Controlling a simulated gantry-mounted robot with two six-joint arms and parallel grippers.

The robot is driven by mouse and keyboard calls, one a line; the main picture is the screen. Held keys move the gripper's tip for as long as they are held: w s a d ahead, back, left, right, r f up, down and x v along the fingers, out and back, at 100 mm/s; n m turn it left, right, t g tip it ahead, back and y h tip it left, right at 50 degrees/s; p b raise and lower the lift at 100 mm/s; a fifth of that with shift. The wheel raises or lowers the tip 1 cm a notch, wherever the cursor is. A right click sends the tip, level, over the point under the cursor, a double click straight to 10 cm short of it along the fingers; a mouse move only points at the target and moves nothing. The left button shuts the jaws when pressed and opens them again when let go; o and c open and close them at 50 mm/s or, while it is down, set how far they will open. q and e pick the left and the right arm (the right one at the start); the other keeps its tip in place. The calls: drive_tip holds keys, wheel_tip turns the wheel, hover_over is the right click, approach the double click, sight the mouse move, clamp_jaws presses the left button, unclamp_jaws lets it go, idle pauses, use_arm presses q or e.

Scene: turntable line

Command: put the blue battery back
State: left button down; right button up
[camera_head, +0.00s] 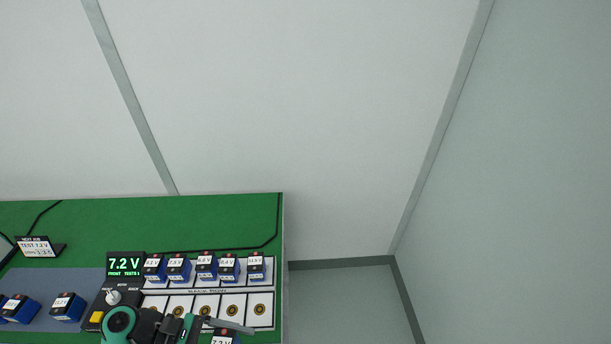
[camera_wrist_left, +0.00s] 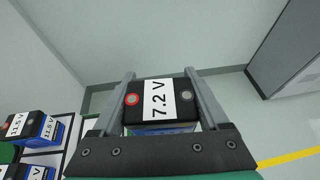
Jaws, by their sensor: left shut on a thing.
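My left gripper (camera_wrist_left: 162,84) is shut on a blue battery (camera_wrist_left: 160,98) with a black top, a red terminal and a white 7.2 V label. The battery lies between both fingers in the left wrist view. In the head view the left gripper (camera_head: 228,330) is at the bottom edge, with the battery (camera_head: 222,339) partly cut off below it. The visible front-row places with round contacts (camera_head: 259,309) are empty. My right gripper is not in view.
A black tester (camera_head: 125,264) reading 7.2 V stands left of the rack. Other blue batteries (camera_head: 68,307) sit on a grey surface (camera_head: 88,281) at the left. A sign (camera_head: 38,246) reads TEST 7.2 V. The green table (camera_head: 200,215) ends right of the rack.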

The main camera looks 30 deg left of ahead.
use_arm(q)
wheel_tip(320, 180, up, 25)
drive_tip(key=w+d+n+t+y+p, duration=0.1)
drive_tip(key=w+d+n+t+p, duration=0.1)
drive_tip(key=p, duration=2.7)
drive_tip(key=shift+w+d, duration=0.2)
drive_tip(key=shift+d, duration=0.15)
drive_tip(key=shift+f, duration=0.1)
drive_tip(key=s+d+f, duration=0.2)
drive_tip(key=s+d, duration=0.1)
drive_tip(key=d, duration=0.1)
drive_tip(key=w+a+r+n+t+y, duration=0.2)
drive_tip(key=r+n+y, duration=0.1)
drive_tip(key=r, duration=0.2)
drive_tip(key=w+a+r+n+t+y, duration=0.2)
drive_tip(key=r+n+t+y, duration=0.1)
drive_tip(key=r+n+y, duration=0.1)
drive_tip(key=shift+w+r, duration=0.35)
drive_tip(key=shift+r, duration=0.4)
